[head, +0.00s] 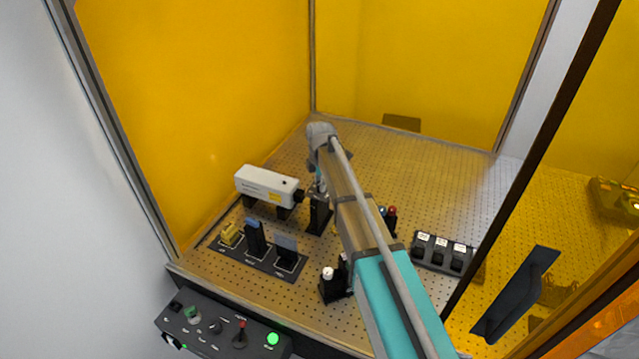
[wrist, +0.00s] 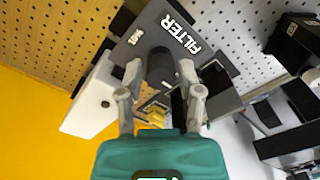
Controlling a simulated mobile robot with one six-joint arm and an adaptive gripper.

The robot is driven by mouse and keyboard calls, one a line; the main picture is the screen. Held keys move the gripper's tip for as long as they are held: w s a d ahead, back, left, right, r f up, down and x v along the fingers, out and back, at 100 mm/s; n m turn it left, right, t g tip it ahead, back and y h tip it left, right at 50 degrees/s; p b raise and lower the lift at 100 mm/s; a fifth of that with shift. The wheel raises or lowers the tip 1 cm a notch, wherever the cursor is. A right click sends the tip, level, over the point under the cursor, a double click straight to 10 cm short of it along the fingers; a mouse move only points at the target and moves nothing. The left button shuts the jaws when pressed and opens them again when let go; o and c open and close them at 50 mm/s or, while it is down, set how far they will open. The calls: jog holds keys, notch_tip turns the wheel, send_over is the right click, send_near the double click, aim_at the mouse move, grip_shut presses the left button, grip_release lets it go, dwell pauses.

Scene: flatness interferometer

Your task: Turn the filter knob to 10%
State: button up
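The filter knob (wrist: 160,68) is a dark round cylinder on a dark plate (wrist: 208,62) lettered FILTER in the wrist view. My gripper (wrist: 159,76) is open, with one grey finger on each side of the knob. A gap shows between the left fingertip and the knob; the right fingertip is close, and I cannot tell if it touches. The knob's pointer and setting cannot be made out. In the head view my arm hides the knob and most of the gripper.
A white laser box (head: 268,186) stands left of my arm on the perforated table (head: 420,170). A black plate with several mounts (head: 286,258) is at the front left. A block with black switches (head: 440,252) lies right of my arm. A control panel (head: 222,334) is at the front edge.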

grip_shut()
